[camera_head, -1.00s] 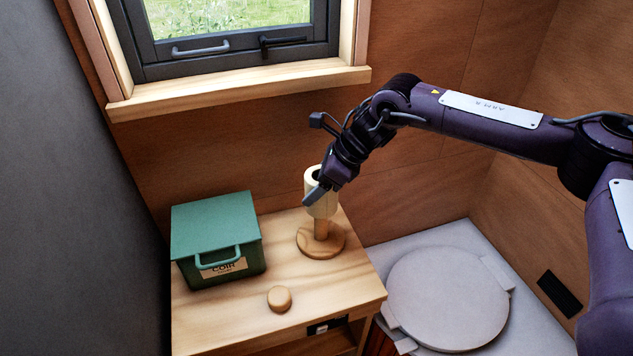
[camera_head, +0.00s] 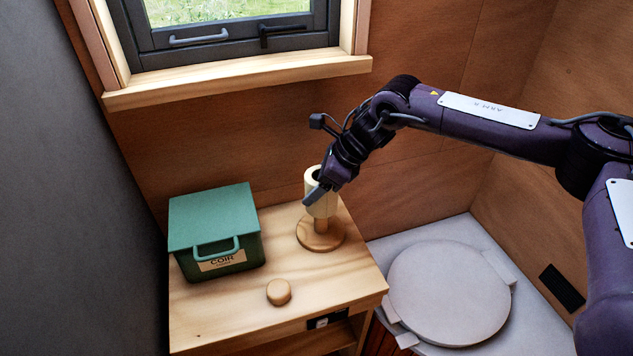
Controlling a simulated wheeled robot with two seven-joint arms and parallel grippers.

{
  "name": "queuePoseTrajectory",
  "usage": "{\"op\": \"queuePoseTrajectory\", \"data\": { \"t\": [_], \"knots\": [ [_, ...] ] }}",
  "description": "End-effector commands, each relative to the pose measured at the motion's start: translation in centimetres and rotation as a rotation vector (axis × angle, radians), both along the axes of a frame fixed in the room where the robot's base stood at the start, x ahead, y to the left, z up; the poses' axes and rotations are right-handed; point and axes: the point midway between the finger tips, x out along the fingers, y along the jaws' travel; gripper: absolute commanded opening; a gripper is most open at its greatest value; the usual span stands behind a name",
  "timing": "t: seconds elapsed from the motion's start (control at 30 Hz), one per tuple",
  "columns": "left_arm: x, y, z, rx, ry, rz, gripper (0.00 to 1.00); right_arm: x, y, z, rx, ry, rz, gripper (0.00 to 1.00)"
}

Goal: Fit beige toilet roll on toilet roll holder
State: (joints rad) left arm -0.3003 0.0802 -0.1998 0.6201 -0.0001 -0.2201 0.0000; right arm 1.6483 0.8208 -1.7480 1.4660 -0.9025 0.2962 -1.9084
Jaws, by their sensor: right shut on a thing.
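The beige toilet roll (camera_head: 322,208) is upright over the toilet roll holder (camera_head: 320,237), a round wooden base with a post, on the wooden cabinet top. The post's lower part shows below the roll, so the roll is above the base, not touching it. The post appears to run up into the roll, but its upper end is hidden. My right gripper (camera_head: 317,192) is shut on the roll's upper part from the right and covers some of its rim. My left gripper is not in view.
A green lidded box (camera_head: 215,228) labelled COIR stands left of the holder on the cabinet top (camera_head: 225,308). A small round wooden piece (camera_head: 279,292) lies in front. A white toilet lid (camera_head: 450,290) is at the right. The window sill (camera_head: 240,80) is above.

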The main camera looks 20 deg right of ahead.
Motion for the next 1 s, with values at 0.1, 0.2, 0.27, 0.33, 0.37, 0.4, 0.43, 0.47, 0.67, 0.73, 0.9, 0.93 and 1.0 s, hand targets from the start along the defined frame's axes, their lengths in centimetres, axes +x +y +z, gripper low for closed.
{"op": "queuePoseTrajectory", "data": {
  "t": [0.1, 0.2, 0.27, 0.33, 0.37, 0.4, 0.43, 0.47, 0.67, 0.73, 0.9, 0.93, 1.0],
  "knots": [
    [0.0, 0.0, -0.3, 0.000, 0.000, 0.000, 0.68, 0.0, 0.0, -0.4, 0.001, 0.000, 0.000, 0.41],
    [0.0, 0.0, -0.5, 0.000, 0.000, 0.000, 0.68, 0.0, 0.0, -0.6, 0.000, -0.001, -0.001, 0.41],
    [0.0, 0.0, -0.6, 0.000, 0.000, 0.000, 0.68, 0.0, 0.0, -0.7, 0.000, -0.002, 0.000, 0.41],
    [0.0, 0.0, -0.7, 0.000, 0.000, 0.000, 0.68, 0.0, 0.0, -0.9, 0.000, -0.002, 0.000, 0.41],
    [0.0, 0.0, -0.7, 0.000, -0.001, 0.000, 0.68, 0.0, 0.0, -1.0, 0.000, -0.002, 0.000, 0.41],
    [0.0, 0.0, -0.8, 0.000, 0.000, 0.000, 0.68, 0.0, 0.0, -1.1, 0.000, -0.002, 0.000, 0.41],
    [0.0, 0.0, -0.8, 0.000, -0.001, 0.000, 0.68, 0.0, 0.0, -1.2, 0.000, -0.002, 0.000, 0.41],
    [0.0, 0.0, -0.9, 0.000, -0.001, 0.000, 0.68, 0.0, 0.0, -1.2, 0.000, -0.002, 0.000, 0.41],
    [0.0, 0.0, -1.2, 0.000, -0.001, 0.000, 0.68, 0.0, 0.0, -1.8, 0.000, -0.002, 0.000, 0.41],
    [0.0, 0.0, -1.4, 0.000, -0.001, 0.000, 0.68, 0.0, 0.0, -1.9, 0.000, -0.002, 0.000, 0.41],
    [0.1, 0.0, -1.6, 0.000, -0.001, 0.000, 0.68, 0.0, 0.0, -2.4, 0.000, -0.002, 0.000, 0.41],
    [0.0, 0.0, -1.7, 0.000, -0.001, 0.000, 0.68, 0.0, 0.0, -2.4, 0.000, -0.002, 0.000, 0.41],
    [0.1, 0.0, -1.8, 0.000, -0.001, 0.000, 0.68, 0.0, 0.0, -2.6, 0.000, -0.002, 0.000, 0.41]
  ]
}}
